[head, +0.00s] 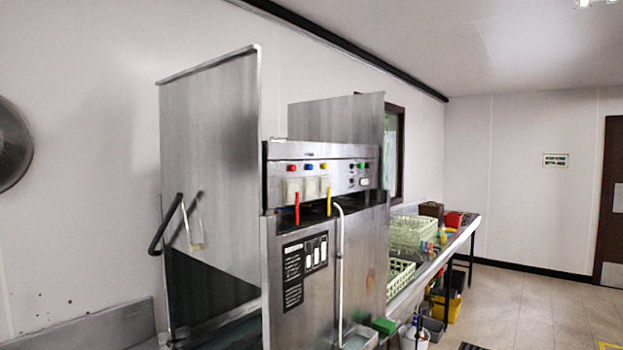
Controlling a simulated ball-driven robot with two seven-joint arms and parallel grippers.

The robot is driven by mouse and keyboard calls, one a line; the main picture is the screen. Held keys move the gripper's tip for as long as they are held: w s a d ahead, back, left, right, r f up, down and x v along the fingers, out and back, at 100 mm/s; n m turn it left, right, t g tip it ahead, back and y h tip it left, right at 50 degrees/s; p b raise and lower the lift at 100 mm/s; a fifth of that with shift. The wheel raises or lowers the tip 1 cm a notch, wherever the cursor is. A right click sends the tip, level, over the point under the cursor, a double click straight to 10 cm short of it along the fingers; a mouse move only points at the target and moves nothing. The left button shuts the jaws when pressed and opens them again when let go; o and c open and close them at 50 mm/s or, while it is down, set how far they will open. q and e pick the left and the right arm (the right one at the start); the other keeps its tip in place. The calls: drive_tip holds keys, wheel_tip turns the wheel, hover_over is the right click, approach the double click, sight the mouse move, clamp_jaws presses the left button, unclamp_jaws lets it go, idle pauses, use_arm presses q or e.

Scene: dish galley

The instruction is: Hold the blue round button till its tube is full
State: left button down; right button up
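A steel dish machine stands in the middle of the head view, with a control panel (335,178) across its upper front. The small blue button (308,167) is on the panel, between a red button (292,168) and a yellow button (324,166). Pale square pieces (293,190) sit below these buttons. A red upright bar (297,208) and a yellow upright bar (329,202) show under the panel. I cannot make out a blue tube or any fill level. Neither of my grippers is in view, and nothing touches the blue button.
A bent pale pipe (340,270) runs down the machine's front. A black handle (165,225) sticks out at the left. A steel counter (440,258) with green racks (412,232) extends to the right. Yellow and grey bins stand beneath it. The tiled floor (530,300) at right is mostly clear.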

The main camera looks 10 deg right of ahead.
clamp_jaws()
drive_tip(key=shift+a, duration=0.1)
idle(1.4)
